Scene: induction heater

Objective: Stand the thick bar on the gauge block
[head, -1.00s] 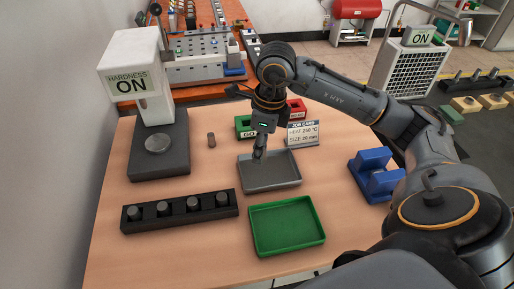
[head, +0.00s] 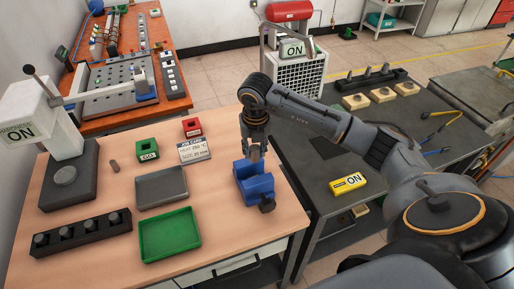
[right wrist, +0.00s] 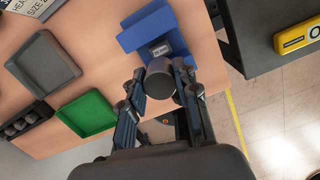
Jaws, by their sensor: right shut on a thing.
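My right gripper (head: 256,152) hangs over the blue block (head: 252,184) at the table's right side. In the right wrist view its fingers (right wrist: 162,88) are shut on a thick dark grey bar (right wrist: 160,82), seen nearly end-on. The blue block (right wrist: 152,25) lies just beyond the bar there, with a small grey labelled piece (right wrist: 160,49) in its middle. The bar overlaps the blue block in that view; I cannot tell whether they touch. In the head view the bar is mostly hidden by the fingers. My left gripper is out of view.
The grey tray (head: 162,187) is empty, as is the green tray (head: 170,234). A black rack (head: 82,233) holds several cylinders. A small bar (head: 115,166) stands near the hardness tester (head: 65,176). The job card (head: 194,151) stands behind the trays. A dark bench (head: 345,160) is at right.

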